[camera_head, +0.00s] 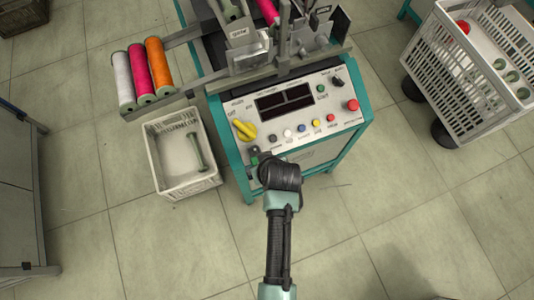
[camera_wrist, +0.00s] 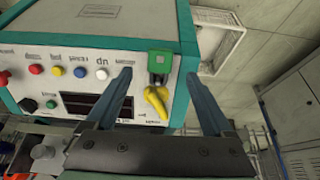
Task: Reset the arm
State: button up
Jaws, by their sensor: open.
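My arm reaches up from the bottom of the head view, and my gripper (camera_head: 259,156) is at the lower left corner of the winding machine's control panel (camera_head: 300,105). In the wrist view my gripper (camera_wrist: 158,73) is open. Its two fingers are spread to either side of the yellow handle (camera_wrist: 157,103) and its green mount, with visible gaps. I cannot tell how far in front of the panel the fingertips are. The yellow handle also shows in the head view (camera_head: 244,130), just above my gripper. Nothing is held.
A pale crate (camera_head: 183,180) with an empty green bobbin stands left of the machine. Orange (camera_head: 158,66), pink and white thread spools sit on a rack above it. A red emergency button (camera_head: 352,105) is on the panel. Another crate (camera_head: 470,60) is at right. Floor below is clear.

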jog(key=a+v, duration=0.1)
jog(key=v, duration=0.6)
jog(key=w+r+t+p, duration=0.1)
jog(key=w+r+t, duration=0.35)
jog(key=r, duration=0.75)
jog(key=w+d+r+m+t+h+p, duration=0.1)
jog(key=w+r+t, duration=0.1)
jog(key=w+r, duration=0.7)
jog(key=w+r+t+p, duration=0.1)
jog(key=w+r+t, duration=0.25)
jog(key=r, duration=1.05)
notch_tip(320, 180, up, 19)
jog(key=s+m+t, duration=0.1)
jog(key=s+t, duration=0.1)
jog(key=t, duration=0.4)
jog(key=s+a+r+t+p, duration=0.1)
jog(key=s+r+t, duration=0.2)
jog(key=s+r, duration=0.3)
jog(key=s+r+m+t+p, duration=0.1)
jog(key=s+r+t, duration=0.2)
jog(key=r, duration=1.1)
jog(key=s, duration=0.3)
jog(key=shift+a+m+t+h, duration=0.3)
jog(key=shift+a, duration=0.05)
